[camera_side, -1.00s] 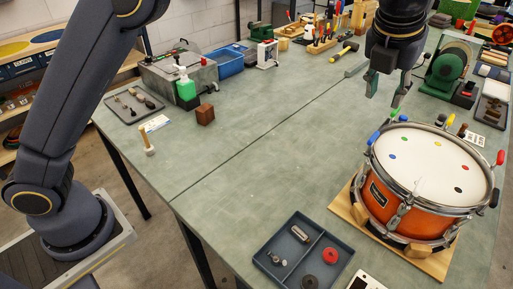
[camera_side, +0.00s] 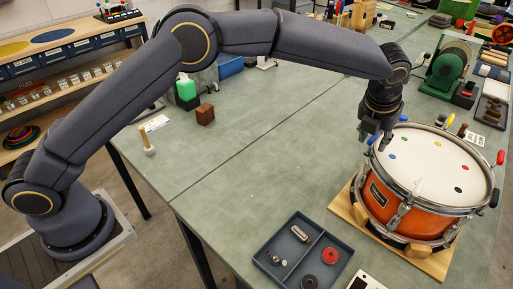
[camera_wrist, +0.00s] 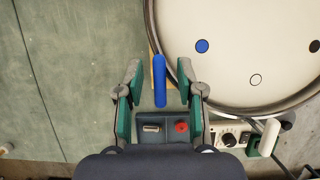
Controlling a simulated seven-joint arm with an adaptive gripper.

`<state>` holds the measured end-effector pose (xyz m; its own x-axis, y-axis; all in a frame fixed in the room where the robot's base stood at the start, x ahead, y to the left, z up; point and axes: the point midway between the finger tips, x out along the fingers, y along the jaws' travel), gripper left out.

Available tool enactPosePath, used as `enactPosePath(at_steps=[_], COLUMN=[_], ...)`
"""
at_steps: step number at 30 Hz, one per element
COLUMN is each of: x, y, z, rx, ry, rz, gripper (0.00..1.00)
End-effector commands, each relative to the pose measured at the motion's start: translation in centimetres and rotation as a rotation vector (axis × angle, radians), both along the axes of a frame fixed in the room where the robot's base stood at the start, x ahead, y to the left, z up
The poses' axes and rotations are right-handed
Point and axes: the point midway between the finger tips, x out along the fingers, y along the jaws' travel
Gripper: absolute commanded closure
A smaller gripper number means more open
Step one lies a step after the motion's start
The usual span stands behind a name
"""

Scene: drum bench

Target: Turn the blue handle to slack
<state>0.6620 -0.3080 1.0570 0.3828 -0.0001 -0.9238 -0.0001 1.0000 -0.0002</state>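The orange drum (camera_side: 396,209) stands on a wooden board, and its white head shows in the wrist view (camera_wrist: 240,50). The blue handle (camera_wrist: 159,82) is a slim rod at the drum's rim, next to the blue dot on the head. My gripper (camera_side: 374,138) points down at the rim's left side. In the wrist view its two fingers (camera_wrist: 160,72) are open, one on each side of the blue handle, with a gap to each side. In the side view the fingers mostly hide the handle. How far down the fingers reach beside it is hard to tell.
Other coloured handles stand around the rim, such as a red one (camera_side: 500,157) at the right. A dark tray (camera_side: 275,245) with small parts lies in front of the drum. A white-topped device (camera_side: 366,281) sits nearby.

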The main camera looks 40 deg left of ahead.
Motion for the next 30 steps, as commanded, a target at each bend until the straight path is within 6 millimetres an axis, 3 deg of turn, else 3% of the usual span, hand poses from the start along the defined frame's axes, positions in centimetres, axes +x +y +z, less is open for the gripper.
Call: enactPosePath(at_steps=[5,16,30], x=[0.01,-0.01,0.0], y=[0.0,-0.01,-0.05], z=[0.01,0.04,0.06], rx=[0.0,0.0,0.0], ry=[0.0,0.0,-0.001], rz=[0.0,0.0,0.025], gripper=[0.62,1.0,1.0])
